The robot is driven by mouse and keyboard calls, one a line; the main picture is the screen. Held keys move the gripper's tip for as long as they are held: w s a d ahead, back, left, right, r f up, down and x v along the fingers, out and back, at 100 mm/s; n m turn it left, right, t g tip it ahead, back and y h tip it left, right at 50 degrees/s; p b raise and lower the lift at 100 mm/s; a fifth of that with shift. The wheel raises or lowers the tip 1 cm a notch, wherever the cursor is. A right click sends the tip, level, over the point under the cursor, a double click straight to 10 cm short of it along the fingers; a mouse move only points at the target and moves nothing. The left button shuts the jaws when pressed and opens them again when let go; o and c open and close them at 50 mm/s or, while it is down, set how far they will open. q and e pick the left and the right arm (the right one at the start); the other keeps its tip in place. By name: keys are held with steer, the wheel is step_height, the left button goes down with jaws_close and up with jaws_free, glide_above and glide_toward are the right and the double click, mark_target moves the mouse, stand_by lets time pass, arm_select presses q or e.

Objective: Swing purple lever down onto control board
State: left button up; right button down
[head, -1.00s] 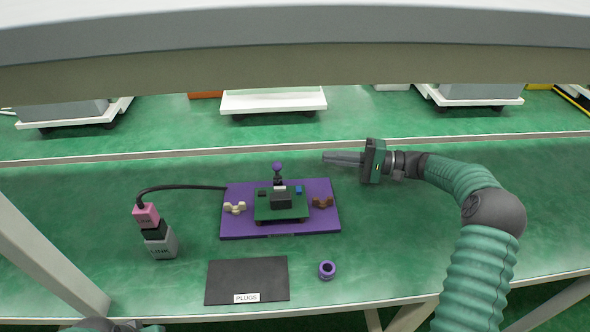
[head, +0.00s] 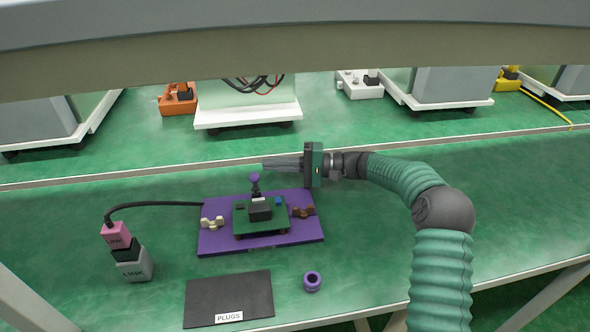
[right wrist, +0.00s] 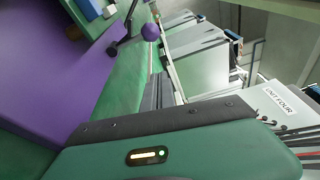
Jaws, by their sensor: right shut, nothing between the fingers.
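The purple lever knob (head: 255,177) stands upright on a short dark stem at the back of the green control board (head: 242,227). The board sits on a purple base plate (head: 216,243). My right gripper (head: 266,164) is shut and empty, its fingers pointing left. In the head view its tips are just above and right of the knob; I cannot tell whether they touch it. In the right wrist view the knob (right wrist: 150,32) is at the top, with its dark stem, apart from the gripper's housing. My left gripper is out of view.
A pink, black and grey LINK stack (head: 128,255) stands left with a black cable to the plate. A black PLUGS mat (head: 230,293) and a purple ring (head: 312,282) lie in front. A beige wing piece (head: 212,222) and a brown one (head: 303,211) flank the board.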

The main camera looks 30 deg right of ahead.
mark_target(255, 184)
steer(key=s+a, duration=0.1)
steer(key=s+a+b, duration=0.1)
steer(key=s, duration=0.1)
steer(key=shift+a+r, duration=0.2)
steer(key=shift+r, duration=0.1)
steer(key=shift+s, duration=0.1)
steer(key=shift+n+b, duration=0.35)
steer(key=shift+n, duration=0.05)
